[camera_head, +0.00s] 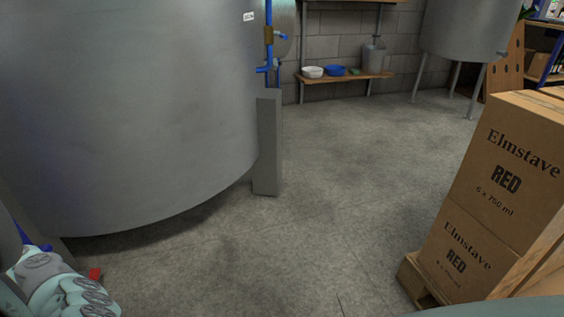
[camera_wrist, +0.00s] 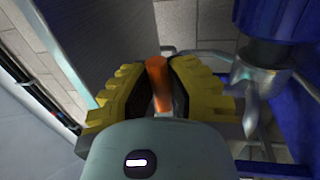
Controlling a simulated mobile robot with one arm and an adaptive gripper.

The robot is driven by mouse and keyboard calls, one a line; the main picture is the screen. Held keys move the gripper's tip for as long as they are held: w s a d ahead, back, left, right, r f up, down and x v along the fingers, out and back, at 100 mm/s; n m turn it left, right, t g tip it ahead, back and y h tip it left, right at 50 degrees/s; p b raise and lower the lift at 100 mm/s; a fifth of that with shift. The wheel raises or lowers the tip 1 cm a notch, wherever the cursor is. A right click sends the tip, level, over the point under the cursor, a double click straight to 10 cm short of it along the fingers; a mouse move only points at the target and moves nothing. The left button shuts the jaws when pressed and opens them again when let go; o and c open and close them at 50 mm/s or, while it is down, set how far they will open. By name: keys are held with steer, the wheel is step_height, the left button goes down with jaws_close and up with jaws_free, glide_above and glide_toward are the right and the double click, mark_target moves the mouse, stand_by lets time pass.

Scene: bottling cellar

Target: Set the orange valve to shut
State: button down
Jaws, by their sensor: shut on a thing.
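The orange valve shows in the wrist view as an orange lever handle (camera_wrist: 157,71) between my gripper's yellow ridged fingers. My gripper (camera_wrist: 160,97) is shut on this handle, with a finger on each side of it. The handle points roughly up and down in the picture. The valve body and any position marks are hidden behind the gripper. In the head view my arm is at the bottom left, and the gripper's fingers cannot be made out there.
A large grey tank (camera_head: 130,110) fills the left of the head view. A grey post (camera_head: 268,145) stands beside it. Elmstave cartons (camera_head: 505,165) are stacked on a pallet at right. The floor between is clear. Blue pipework (camera_wrist: 262,75) is close right of my gripper.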

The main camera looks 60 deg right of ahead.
steer(key=shift+r, duration=0.15)
steer(key=c, duration=0.9)
jaws_free()
steer(key=v, duration=1.2)
steer(key=shift+d, duration=0.1)
